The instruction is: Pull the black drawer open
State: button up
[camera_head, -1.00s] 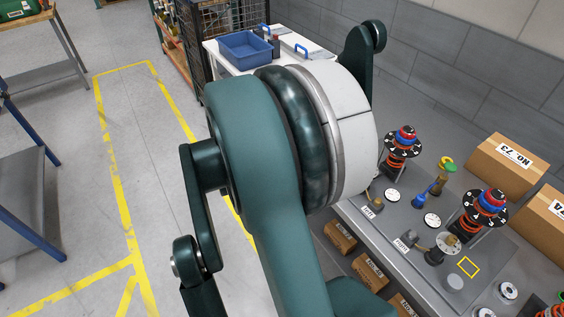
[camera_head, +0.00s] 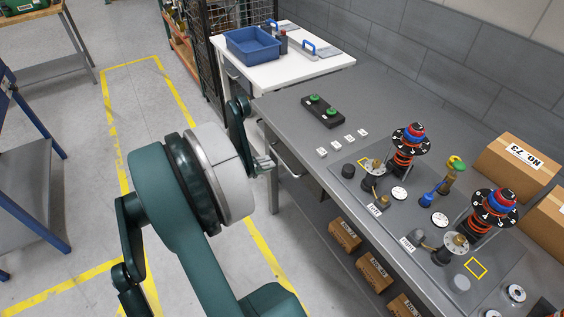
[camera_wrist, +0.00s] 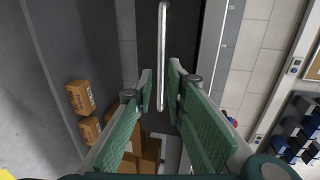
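The black drawer's dark front (camera_wrist: 182,28) fills the upper middle of the wrist view. Its long silver bar handle (camera_wrist: 162,45) runs up and down in that picture. My gripper (camera_wrist: 161,84) has its two green fingers spread, one on each side of the handle's lower part. A gap shows between each finger and the bar, and I cannot tell how deep the bar sits between them. In the head view my gripper (camera_head: 264,163) is at the front edge of the grey workbench, below its top. My arm and the bench edge hide most of the drawer there.
The grey workbench (camera_head: 290,105) carries a black box with green buttons (camera_head: 322,111) and several spring fixtures (camera_head: 408,150). Cardboard boxes (camera_head: 372,272) stand on the shelf below. A white table (camera_head: 318,64) with a blue bin (camera_head: 252,45) is behind. Floor left of the bench is clear.

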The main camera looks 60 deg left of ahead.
aim_at(281, 161)
jog(key=shift+w, duration=0.15)
jog(key=shift+b+x, duration=0.85)
jog(key=shift+x, duration=2.95)
jog(key=shift+r, duration=0.1)
grip_shut()
jog(key=f+v, duration=0.3)
jog(key=v, duration=1.1)
jog(key=s+f+b+v, duration=0.1)
jog(key=f+v, duration=0.2)
jog(key=v, duration=1.1)
jog(key=shift+s, duration=0.35)
jog(key=shift+r, duration=0.1)
